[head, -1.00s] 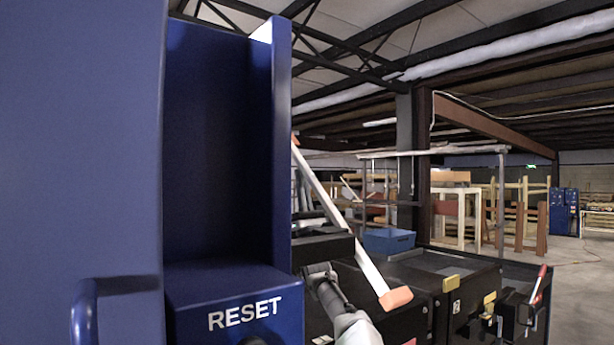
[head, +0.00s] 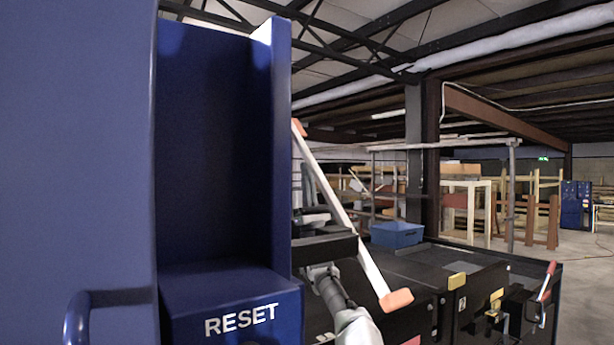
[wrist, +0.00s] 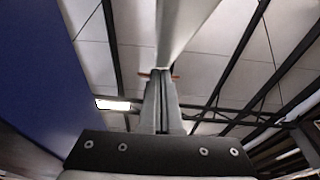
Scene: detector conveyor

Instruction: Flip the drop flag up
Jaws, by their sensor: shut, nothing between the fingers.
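A long white bar with orange ends, which looks like the drop flag (head: 345,220), slants from upper left down to lower right in the head view. Its upper end is close to the edge of the blue cabinet. My gripper (head: 308,175) points upward just left of the bar, partly hidden by the cabinet edge. In the wrist view the fingers of my gripper (wrist: 160,75) are shut and empty. The white bar (wrist: 182,30) runs above the fingertips there, with bits of orange at both sides of them. I cannot tell whether they touch.
A blue cabinet (head: 105,150) with a RESET box (head: 235,305) and a handle (head: 75,320) fills the left. A black machine with yellow latches (head: 457,281) and a red-handled lever (head: 547,280) stands at right. A blue box (head: 397,234) sits behind the bar.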

